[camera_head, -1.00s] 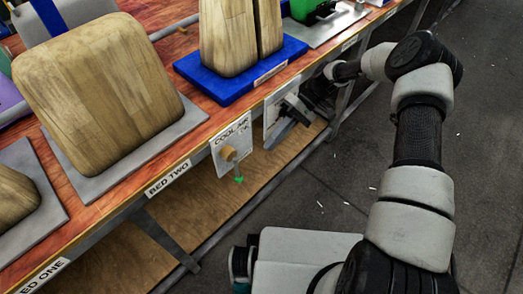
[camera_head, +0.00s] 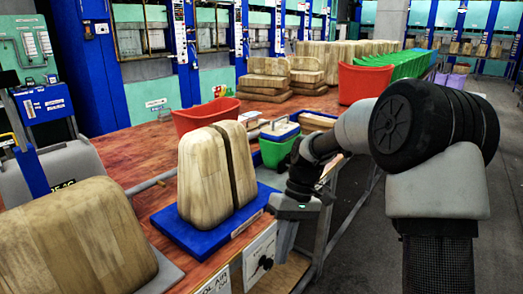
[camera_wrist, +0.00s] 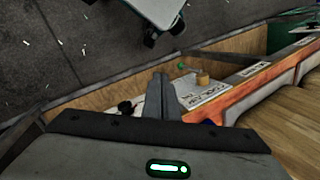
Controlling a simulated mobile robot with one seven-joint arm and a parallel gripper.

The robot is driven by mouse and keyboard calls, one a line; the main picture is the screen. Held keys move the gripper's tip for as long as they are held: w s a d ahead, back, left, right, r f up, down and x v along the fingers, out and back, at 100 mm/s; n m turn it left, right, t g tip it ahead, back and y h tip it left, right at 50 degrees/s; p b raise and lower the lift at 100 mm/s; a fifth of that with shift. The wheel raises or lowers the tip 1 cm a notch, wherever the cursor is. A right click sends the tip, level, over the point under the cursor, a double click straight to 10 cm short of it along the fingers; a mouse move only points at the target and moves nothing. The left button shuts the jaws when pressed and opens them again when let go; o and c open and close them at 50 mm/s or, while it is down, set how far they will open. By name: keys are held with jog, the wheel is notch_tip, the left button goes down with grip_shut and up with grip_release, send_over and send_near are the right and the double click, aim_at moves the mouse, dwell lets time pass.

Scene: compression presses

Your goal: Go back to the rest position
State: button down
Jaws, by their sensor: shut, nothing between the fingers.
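My gripper (camera_wrist: 161,92) shows in the wrist view with its two dark fingers together and nothing between them. In the head view its grey body (camera_head: 296,207) is at the front edge of the bench, right of the blue base plate (camera_head: 183,235) and above a white panel with a black knob (camera_head: 259,261). It looks apart from the panel. My arm reaches in from the right, bent at a large black joint.
The bench (camera_head: 125,163) carries wooden blocks (camera_head: 217,172), a red tub (camera_head: 205,117), a green container (camera_head: 279,146) and another red tub (camera_head: 364,82). Bench frame legs stand close to my gripper. The dark floor (camera_head: 345,246) right of the bench looks clear.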

jog(key=s+d+r+m+t+h, duration=0.2)
jog(key=s+d+r+t, duration=0.25)
jog(key=s+r, duration=0.55)
jog(key=s+d+r+m+t, duration=0.4)
jog(key=s+r+t, duration=0.15)
jog(key=s, duration=0.45)
notch_tip(320, 180, up, 24)
jog(key=p, duration=2.3)
jog(key=shift+w+d+f+g+h+p, duration=0.15)
jog(key=shift+w+g+h+p, duration=0.15)
jog(key=shift+g+h, duration=0.1)
